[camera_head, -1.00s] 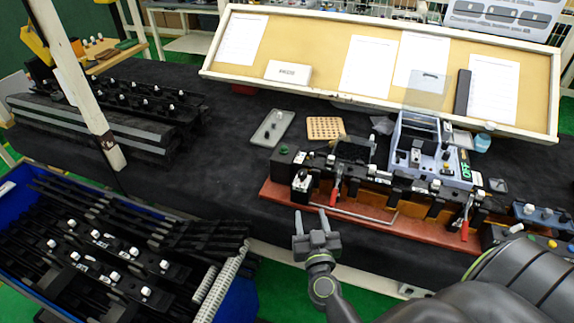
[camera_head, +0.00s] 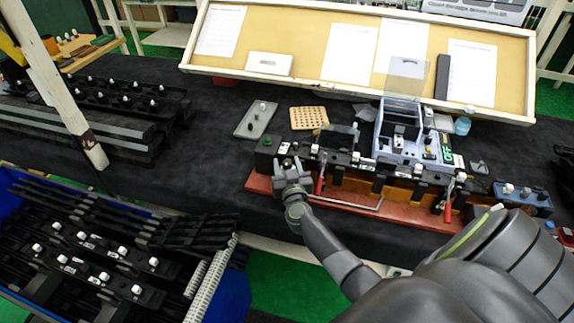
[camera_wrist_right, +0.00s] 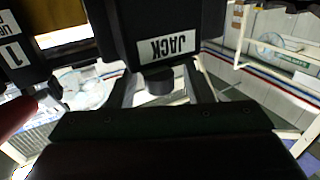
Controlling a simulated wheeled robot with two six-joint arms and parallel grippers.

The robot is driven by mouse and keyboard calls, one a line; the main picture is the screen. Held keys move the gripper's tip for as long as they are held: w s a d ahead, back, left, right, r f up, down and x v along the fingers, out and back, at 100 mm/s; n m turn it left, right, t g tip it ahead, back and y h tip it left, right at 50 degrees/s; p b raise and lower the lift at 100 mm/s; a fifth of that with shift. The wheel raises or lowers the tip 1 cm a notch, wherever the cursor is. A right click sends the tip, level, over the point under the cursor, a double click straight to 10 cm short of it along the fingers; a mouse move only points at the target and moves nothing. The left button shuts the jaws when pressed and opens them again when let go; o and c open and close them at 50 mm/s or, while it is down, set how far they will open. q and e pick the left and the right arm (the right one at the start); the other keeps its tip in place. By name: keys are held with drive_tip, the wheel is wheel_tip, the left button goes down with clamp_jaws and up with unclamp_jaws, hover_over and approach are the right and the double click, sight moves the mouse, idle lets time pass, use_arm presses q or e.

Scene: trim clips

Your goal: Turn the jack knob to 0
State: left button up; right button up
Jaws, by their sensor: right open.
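In the right wrist view, a black block carries a white JACK label (camera_wrist_right: 167,48), seen upside down. A short dark knob (camera_wrist_right: 159,83) sticks out just below the label. My right gripper (camera_wrist_right: 163,92) is open, with one finger on each side of the knob; I cannot tell whether they touch it. In the head view my right gripper (camera_head: 290,167) is at the left end of the fixture on the red-brown board (camera_head: 262,184), and it hides the knob there. The knob's pointer and its 0 mark cannot be made out. My left gripper is not in view.
Red-handled clamps (camera_head: 321,180) stand along the fixture, close to the right of my gripper. A blue-grey device (camera_head: 405,148) stands behind it. A grey tray (camera_head: 256,119) and a perforated tan board (camera_head: 309,118) lie on the dark table. A blue bin (camera_head: 228,300) of black parts is front left.

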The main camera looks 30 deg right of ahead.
drive_tip(key=shift+w+d, duration=0.1)
drive_tip(key=shift+w, duration=0.1)
drive_tip(key=c, duration=0.9)
drive_tip(key=shift+c, duration=0.2)
drive_tip(key=shift+r, duration=0.1)
